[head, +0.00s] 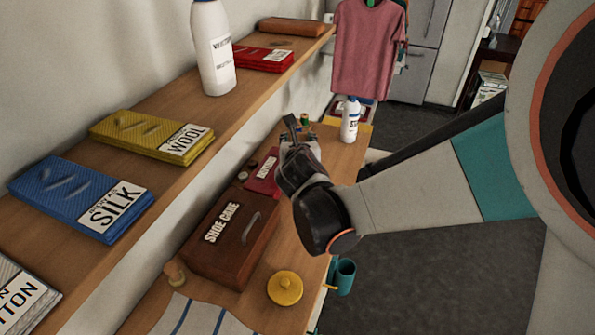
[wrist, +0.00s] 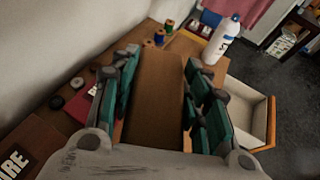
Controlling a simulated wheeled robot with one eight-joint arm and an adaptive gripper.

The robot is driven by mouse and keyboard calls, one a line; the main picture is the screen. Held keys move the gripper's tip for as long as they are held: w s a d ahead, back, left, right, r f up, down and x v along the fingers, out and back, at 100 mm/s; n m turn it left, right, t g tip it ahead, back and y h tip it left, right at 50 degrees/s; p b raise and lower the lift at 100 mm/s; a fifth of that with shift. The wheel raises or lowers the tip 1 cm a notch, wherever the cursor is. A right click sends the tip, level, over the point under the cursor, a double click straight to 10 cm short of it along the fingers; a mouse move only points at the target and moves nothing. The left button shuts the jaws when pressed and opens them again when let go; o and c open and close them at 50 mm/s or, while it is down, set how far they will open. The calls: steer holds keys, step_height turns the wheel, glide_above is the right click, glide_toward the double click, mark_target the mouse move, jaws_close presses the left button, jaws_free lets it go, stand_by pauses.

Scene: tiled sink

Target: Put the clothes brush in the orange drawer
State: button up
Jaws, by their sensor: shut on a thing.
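My gripper (head: 297,140) is over the lower wooden counter, near its far end. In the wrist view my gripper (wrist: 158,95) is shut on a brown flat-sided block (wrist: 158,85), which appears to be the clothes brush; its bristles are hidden. In the head view my wrist and fingers hide most of it. An open drawer (wrist: 271,122) with an orange-brown front and pale inside stands out from the counter, to the right of and below my gripper. The visible part of its inside looks empty.
A white bottle (head: 350,120) and thread spools (wrist: 160,36) stand on the counter beyond my gripper. A shoe care box (head: 232,235) and a yellow lidded pot (head: 285,288) are nearer. The upper shelf (head: 215,125) holds labelled cloths and runs along the left.

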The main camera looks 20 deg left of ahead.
step_height(320, 180, down, 20)
steer(key=b, duration=1.3)
steer(key=shift+w, duration=0.15)
steer(key=shift+r, duration=0.15)
steer(key=o, duration=0.9)
steer(key=shift+o, duration=0.2)
